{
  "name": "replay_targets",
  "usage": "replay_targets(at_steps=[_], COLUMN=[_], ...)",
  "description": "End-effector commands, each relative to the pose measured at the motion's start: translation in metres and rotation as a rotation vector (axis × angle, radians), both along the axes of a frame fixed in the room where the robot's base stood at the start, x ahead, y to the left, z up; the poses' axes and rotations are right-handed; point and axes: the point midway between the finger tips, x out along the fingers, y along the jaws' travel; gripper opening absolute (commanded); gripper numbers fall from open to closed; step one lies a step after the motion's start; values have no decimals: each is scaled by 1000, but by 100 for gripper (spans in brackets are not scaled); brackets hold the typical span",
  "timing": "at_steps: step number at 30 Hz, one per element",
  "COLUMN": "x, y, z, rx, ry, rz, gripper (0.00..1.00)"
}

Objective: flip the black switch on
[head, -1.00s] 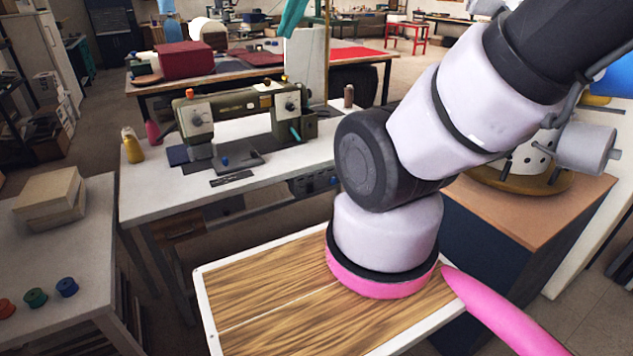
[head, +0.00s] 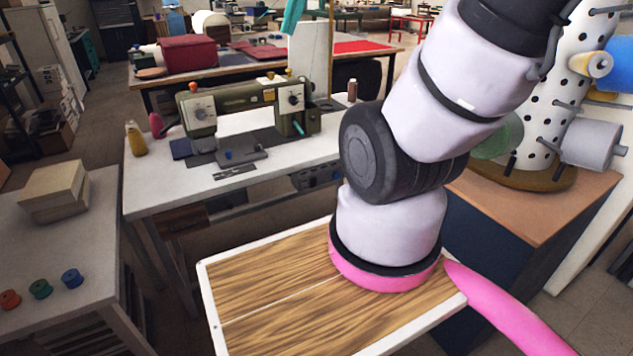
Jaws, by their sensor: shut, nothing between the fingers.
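A small dark control box (head: 318,174) is mounted under the front edge of the white sewing table (head: 165,198), left of my arm. It carries a few small dark and blue parts, too small to tell which is the black switch or how it is set. An olive-green sewing machine (head: 243,102) stands on the table above it. My arm's thick links cover the right middle of the view, rising from the pink ring to the upper right and out of the frame. My gripper is not in view, so its place relative to the switch cannot be seen.
A white side table at left holds stacked boxes (head: 56,190) and red, green and blue spools (head: 40,289). A cabinet (head: 560,200) at right bears a perforated thread stand (head: 553,104). Dark floor shows between the left table and the sewing table.

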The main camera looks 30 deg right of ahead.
Motion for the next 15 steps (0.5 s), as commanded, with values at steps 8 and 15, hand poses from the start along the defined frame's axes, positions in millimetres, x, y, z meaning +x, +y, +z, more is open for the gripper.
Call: replay_targets(at_steps=[8, 15], x=[81, 140], y=[-38, -74], z=[-47, -105], rx=[9, 39], ry=[66, 108], rz=[-164, -294], gripper=[0, 0])
